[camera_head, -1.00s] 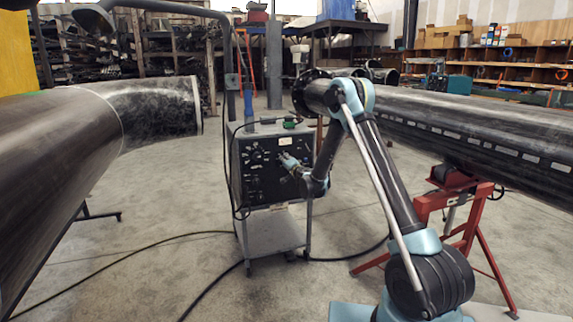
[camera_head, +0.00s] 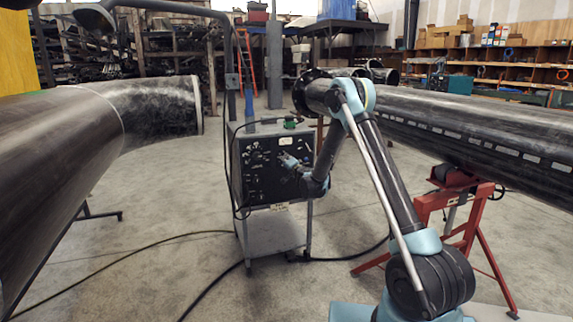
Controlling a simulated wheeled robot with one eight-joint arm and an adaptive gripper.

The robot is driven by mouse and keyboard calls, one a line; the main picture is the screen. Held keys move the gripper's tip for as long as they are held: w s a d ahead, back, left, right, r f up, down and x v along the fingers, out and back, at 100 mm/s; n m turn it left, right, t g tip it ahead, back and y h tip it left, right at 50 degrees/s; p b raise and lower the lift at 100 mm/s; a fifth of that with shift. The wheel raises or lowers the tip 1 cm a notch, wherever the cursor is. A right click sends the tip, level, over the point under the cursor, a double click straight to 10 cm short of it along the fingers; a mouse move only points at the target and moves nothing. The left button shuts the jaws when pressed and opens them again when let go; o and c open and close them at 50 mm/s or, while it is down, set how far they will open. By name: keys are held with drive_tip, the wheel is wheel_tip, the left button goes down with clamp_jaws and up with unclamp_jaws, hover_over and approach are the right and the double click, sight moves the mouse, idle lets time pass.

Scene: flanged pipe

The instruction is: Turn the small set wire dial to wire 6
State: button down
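The welding machine (camera_head: 262,200) stands on a wheeled cart in the middle of the view. Its dark front panel (camera_head: 258,177) carries several knobs and small markings, too small to tell which is the set wire dial or what it reads. My gripper (camera_head: 287,160) is in front of the panel's upper right part, its fingers pointing left toward the panel. I cannot tell whether it touches a knob or whether its fingers are open or shut. My gripper and wrist hide part of the panel's right side.
A large pipe with an elbow (camera_head: 155,110) fills the left. A long flanged pipe (camera_head: 470,125) rests on a red stand (camera_head: 462,215) at the right. Black cables (camera_head: 150,245) lie across the floor. Bare concrete floor is open in front of the cart.

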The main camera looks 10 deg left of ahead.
drive_tip(key=shift+w+d, duration=0.15)
drive_tip(key=shift+d, duration=0.25)
drive_tip(key=c, duration=1.4)
unclamp_jaws()
drive_tip(key=shift+o, duration=0.2)
drive_tip(key=shift+a, duration=0.1)
drive_tip(key=shift+a, duration=0.1)
drive_tip(key=v, duration=1.2)
drive_tip(key=shift+f, duration=0.15)
